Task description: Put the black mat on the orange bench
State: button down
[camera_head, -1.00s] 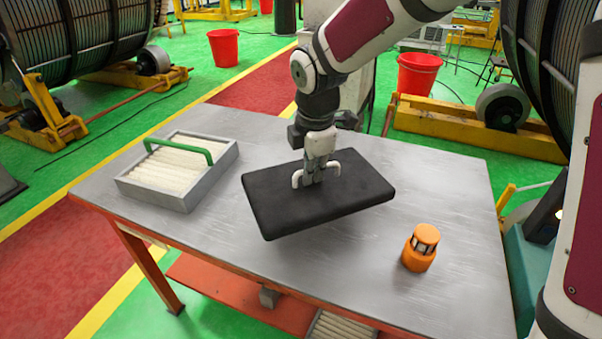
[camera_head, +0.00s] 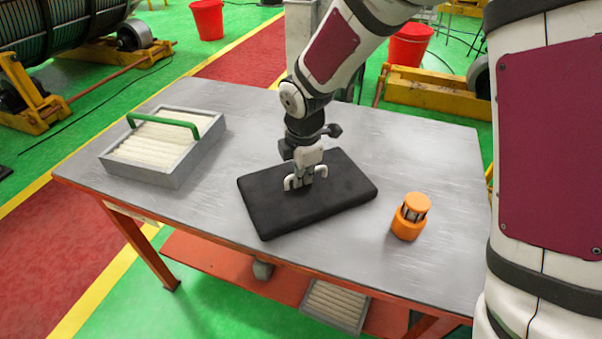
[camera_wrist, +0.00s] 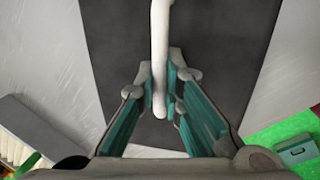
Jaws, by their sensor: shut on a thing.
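The black mat (camera_head: 335,193) is a thick dark rectangle with a white handle (camera_head: 291,182) on its top. It lies flat, apparently on the grey top of the orange-framed bench (camera_head: 205,218), near its middle. My gripper (camera_head: 306,176) points down over the mat and is shut on the white handle. In the wrist view the white handle (camera_wrist: 159,60) runs between the teal-padded fingers, with the mat (camera_wrist: 118,45) behind it. The underside of the mat is hidden, so I cannot fully tell that it touches the bench.
A grey tray with a green handle (camera_head: 180,121) stands left of the mat. An orange lantern-like object (camera_head: 410,217) stands to its right. Another tray (camera_head: 337,304) sits on the lower shelf. Bare bench top (camera_head: 400,140) shows at the back right.

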aim_at(303, 192)
jog(key=shift+f, duration=0.15)
jog(key=c, duration=1.7)
grip_release()
jog(key=p+v, duration=0.1)
jog(key=v, duration=1.1)
jog(key=shift+d+r, duration=0.1)
jog(key=shift+r, duration=0.2)
